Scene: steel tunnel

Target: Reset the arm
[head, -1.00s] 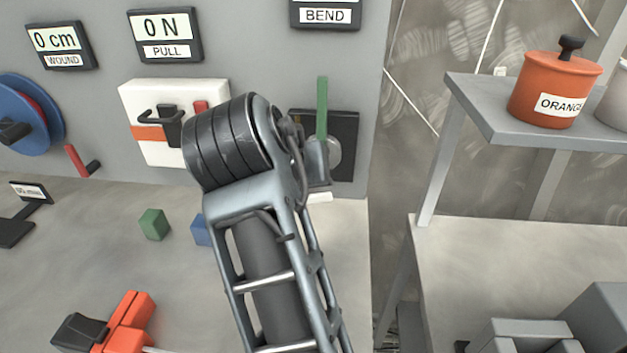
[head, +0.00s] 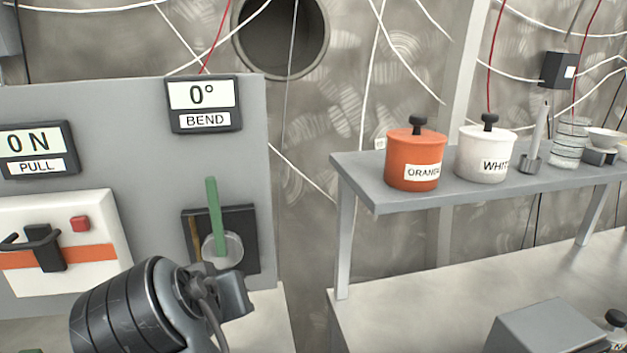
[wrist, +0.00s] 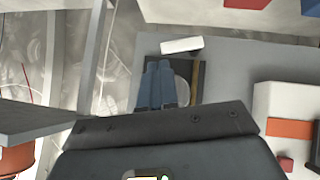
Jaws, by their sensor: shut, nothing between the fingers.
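My gripper shows in the wrist view (wrist: 158,85) as two blue-grey fingers side by side, shut and empty. Behind it in that view is the dark square plate (wrist: 200,82) on the grey panel, partly hidden by the fingers. In the head view my arm rises from the bottom left and its end lies just below that plate. The fingers are not clear there. The green lever (head: 214,215) stands nearly upright on its round clear hub. I cannot tell whether the fingers touch the plate or only overlap it in the picture.
The grey panel carries a BEND display (head: 204,104) at 0°, a PULL display (head: 37,150) at 0 N and a white box (head: 95,225) with a black handle. A shelf (head: 375,192) at right holds an orange pot (head: 415,160) and a white pot (head: 485,152).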

